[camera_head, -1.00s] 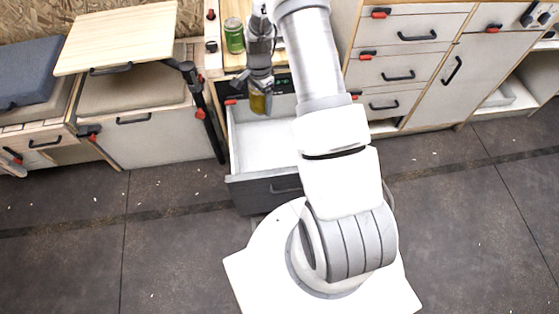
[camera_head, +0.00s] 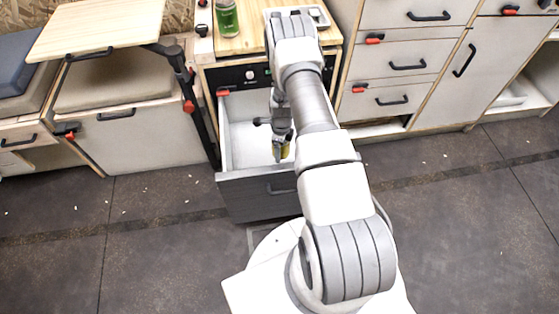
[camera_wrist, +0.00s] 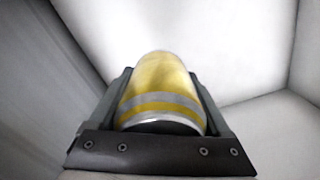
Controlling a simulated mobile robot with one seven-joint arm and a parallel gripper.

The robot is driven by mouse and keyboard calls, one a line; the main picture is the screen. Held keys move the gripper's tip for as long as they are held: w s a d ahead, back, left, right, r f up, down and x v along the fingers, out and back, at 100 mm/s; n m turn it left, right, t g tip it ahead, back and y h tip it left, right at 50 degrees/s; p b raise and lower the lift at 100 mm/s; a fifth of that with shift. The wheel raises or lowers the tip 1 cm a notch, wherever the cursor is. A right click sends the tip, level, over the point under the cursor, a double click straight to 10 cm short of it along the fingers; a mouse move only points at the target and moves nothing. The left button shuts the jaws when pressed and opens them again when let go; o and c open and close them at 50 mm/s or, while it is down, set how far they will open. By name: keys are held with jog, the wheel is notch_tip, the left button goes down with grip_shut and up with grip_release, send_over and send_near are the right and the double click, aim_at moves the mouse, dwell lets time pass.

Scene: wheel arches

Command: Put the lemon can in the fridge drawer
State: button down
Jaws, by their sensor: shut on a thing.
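The lemon can is a yellow can with a silver band and a silver end. It fills the middle of the wrist view (camera_wrist: 162,88) between the two fingers of my gripper (camera_wrist: 165,100), which is shut on it. In the head view the yellow can (camera_head: 285,150) shows only in part beside my gripper (camera_head: 281,153), inside the open fridge drawer. The drawer (camera_head: 258,184) is pulled out, with a dark front and white inner walls. White walls surround the can in the wrist view. I cannot tell whether the can touches the drawer floor.
A folding wooden table (camera_head: 98,28) with a dark leg is to the left. White cabinets (camera_head: 405,62) stand to the right.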

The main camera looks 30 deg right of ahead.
notch_tip(320, 180, down, 8)
jog(key=b, duration=0.3)
jog(key=shift+f, duration=0.15)
jog(key=shift+f, duration=0.15)
grip_release()
